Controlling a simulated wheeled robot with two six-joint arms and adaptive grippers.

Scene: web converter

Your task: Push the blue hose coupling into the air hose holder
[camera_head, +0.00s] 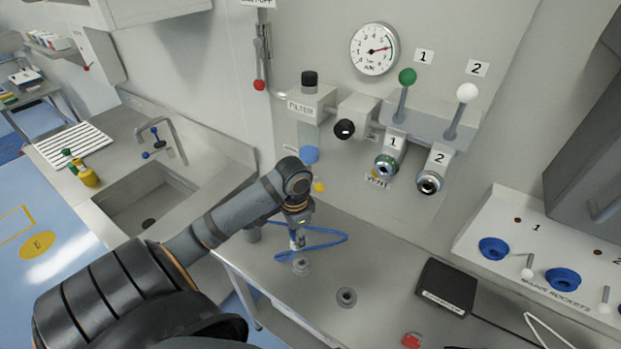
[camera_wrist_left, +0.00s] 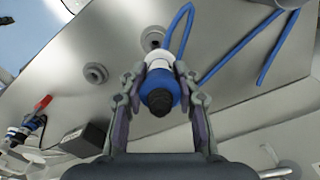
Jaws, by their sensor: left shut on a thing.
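The blue hose coupling (camera_wrist_left: 160,90), with a black tip and a white collar, sits between the fingers of my left gripper (camera_wrist_left: 160,76), which is shut on it. In the head view my left gripper (camera_head: 298,226) points down over the grey worktop, largely hidden behind its own wrist. The thin blue hose (camera_head: 325,240) loops beside it. A round grey fitting (camera_head: 302,266) in the worktop is just below the gripper, and another (camera_head: 346,297) is nearer. Both also show in the left wrist view. No label marks which fitting is the air hose holder. My right gripper is out of view.
A black box (camera_head: 446,287) lies on the worktop to the right, with a red item (camera_head: 411,341) near the bottom edge. Valves with green (camera_head: 407,76) and white (camera_head: 467,93) knobs are on the back wall. A sink (camera_head: 150,199) is at left.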

